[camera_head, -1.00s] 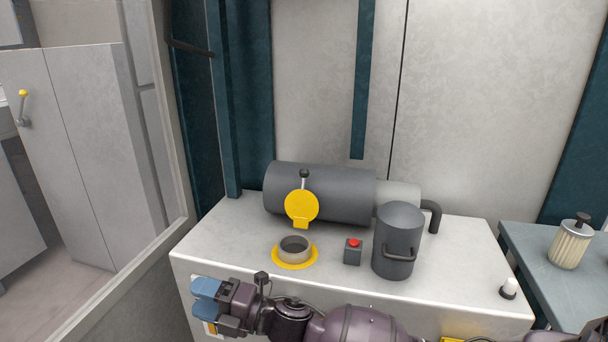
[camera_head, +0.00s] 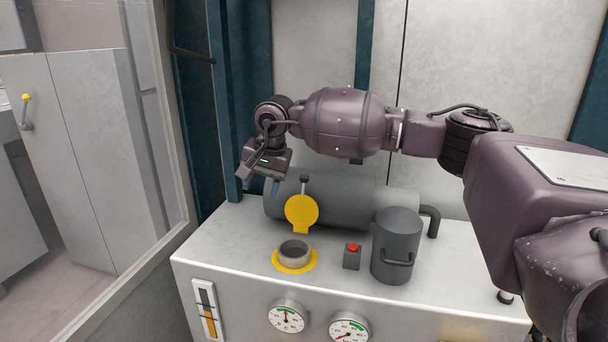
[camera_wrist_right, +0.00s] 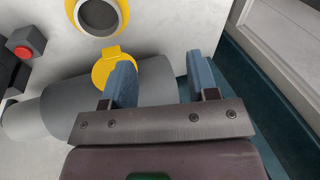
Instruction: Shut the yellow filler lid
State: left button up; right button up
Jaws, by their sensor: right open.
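The yellow filler lid (camera_head: 302,212) stands open and upright behind the filler neck (camera_head: 294,252), a round grey opening with a yellow collar on the white cabinet top. A dark knob on a short stem (camera_head: 304,179) rises above the lid. My right gripper (camera_head: 262,184) is above and behind the lid, to its left, pointing down, and appears apart from it. In the right wrist view the blue fingers (camera_wrist_right: 163,82) are spread and empty. The lid (camera_wrist_right: 112,66) shows there beside the left finger, partly hidden by it. My left gripper is not in view.
A grey horizontal cylinder (camera_head: 345,200) lies behind the lid. A red button box (camera_head: 352,257) and a dark canister with a handle (camera_head: 397,245) stand to the right. Gauges (camera_head: 287,317) are on the cabinet front. The top left of the filler neck is clear.

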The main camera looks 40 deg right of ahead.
aim_at(304, 175)
jog(key=d+r+n+h, duration=0.2)
jog(key=d+r+h, duration=0.4)
jog(key=d, duration=0.4)
jog(key=shift+y, duration=0.6)
jog(key=x, duration=0.6)
jog(key=b+x, duration=0.1)
jog(key=x, duration=0.2)
jog(key=shift+w+d+f, duration=0.15)
jog(key=shift+w+d, duration=0.2)
jog(key=shift+d, duration=0.1)
grip_shut()
